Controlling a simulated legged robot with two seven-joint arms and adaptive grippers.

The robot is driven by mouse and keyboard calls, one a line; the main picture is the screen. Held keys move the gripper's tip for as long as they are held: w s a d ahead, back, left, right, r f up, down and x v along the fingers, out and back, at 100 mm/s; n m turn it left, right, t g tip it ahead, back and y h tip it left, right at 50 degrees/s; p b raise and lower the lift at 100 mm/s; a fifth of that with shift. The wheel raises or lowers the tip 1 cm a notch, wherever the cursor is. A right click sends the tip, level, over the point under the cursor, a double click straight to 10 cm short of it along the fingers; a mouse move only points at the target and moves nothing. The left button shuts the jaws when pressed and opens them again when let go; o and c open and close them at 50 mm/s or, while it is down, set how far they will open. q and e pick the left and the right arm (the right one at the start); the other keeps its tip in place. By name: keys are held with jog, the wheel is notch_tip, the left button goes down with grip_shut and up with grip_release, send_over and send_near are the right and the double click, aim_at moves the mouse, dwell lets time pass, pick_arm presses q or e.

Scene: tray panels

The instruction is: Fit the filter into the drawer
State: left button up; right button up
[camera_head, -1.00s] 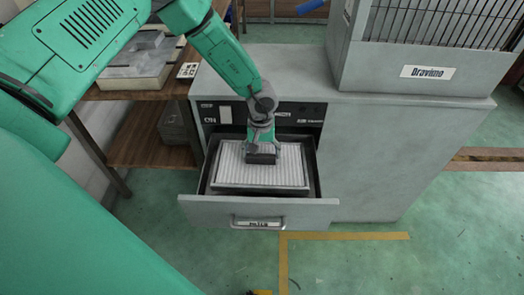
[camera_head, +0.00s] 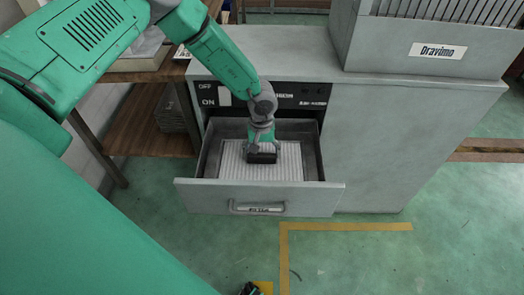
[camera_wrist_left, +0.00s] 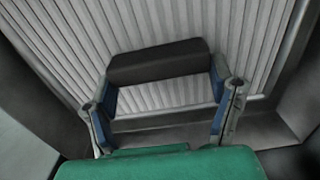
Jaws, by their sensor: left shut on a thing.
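The filter (camera_head: 289,172) is a flat white pleated panel with a dark block-shaped handle (camera_wrist_left: 158,62) on top. It lies inside the open grey drawer (camera_head: 200,197), low between its walls; whether it rests flat on the drawer floor I cannot tell. My left gripper (camera_head: 262,154) is over the filter's middle, shut on the handle. In the left wrist view its two fingers (camera_wrist_left: 163,92) hold the handle's ends, with the pleats around them. A dark gap shows between the filter and the drawer wall at right. My right gripper is not seen on any object.
The grey cabinet (camera_head: 420,140) holds the drawer, with a black ON/OFF panel (camera_head: 300,95) above it. A barred Dravimo unit (camera_head: 440,50) stands on top. A wooden shelf (camera_head: 150,125) is at left.

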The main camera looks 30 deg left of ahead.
pick_arm(q)
jog(key=shift+s+a+f, duration=0.1)
jog(key=o, duration=1.7)
jog(key=shift+r, duration=0.55)
notch_tip(320, 180, up, 11)
jog(key=shift+a+f, duration=0.1)
jog(key=shift+f, duration=0.05)
